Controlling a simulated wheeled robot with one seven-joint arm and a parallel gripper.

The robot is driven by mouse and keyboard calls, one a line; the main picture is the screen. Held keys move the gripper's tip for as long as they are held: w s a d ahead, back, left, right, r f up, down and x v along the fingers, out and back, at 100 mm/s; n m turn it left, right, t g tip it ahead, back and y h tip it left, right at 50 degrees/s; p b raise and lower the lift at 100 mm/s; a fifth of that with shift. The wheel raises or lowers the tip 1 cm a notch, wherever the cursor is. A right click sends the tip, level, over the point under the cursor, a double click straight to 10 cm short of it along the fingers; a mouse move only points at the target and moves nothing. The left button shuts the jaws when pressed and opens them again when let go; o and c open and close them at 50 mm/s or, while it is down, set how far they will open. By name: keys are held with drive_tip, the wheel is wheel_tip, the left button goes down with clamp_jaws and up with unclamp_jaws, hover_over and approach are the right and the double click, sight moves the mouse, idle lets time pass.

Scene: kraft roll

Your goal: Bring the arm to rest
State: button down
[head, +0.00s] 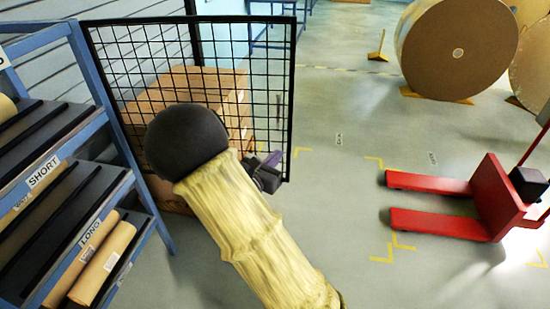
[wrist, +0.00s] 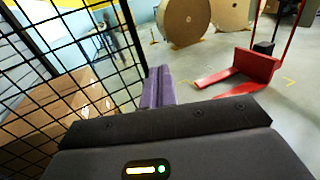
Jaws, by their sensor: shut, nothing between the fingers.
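My arm, in a pale yellow sleeve with a black rounded joint, reaches up from the bottom of the head view. My gripper (head: 270,162) shows partly behind the arm, in front of the lower right part of the black mesh panel (head: 200,80). In the wrist view the purple fingers of my gripper (wrist: 158,82) are together, with nothing held. The mesh panel is close on the left there; I cannot tell whether anything touches it.
A blue rack (head: 110,130) with labelled shelves and kraft tubes stands at left. Cardboard boxes (head: 215,85) sit behind the mesh. A red pallet truck (head: 490,195) stands at right. Large kraft rolls (head: 435,60) stand at the back. The floor between is clear.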

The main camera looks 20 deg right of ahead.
drive_tip(key=s+d+f+m+g, duration=0.3)
drive_tip(key=s+d+m+g, duration=0.35)
drive_tip(key=s+g, duration=0.2)
drive_tip(key=s+a+f+m+g+y, duration=0.2)
drive_tip(key=s+a+m+y, duration=0.15)
drive_tip(key=s+m, duration=0.25)
drive_tip(key=s+a+f+m+g+y, duration=0.2)
drive_tip(key=s+m+y, duration=0.3)
drive_tip(key=s, duration=0.1)
drive_tip(key=a+r+m+t+y, duration=0.2)
drive_tip(key=a+m+t+y, duration=0.1)
drive_tip(key=a+m+y, duration=0.4)
wheel_tip(320, 180, up, 13)
drive_tip(key=m+h+p, duration=0.1)
drive_tip(key=p, duration=1.1)
drive_tip(key=shift+w+d+h, duration=0.35)
drive_tip(key=shift+w, duration=0.05)
drive_tip(key=shift+m+t, duration=0.25)
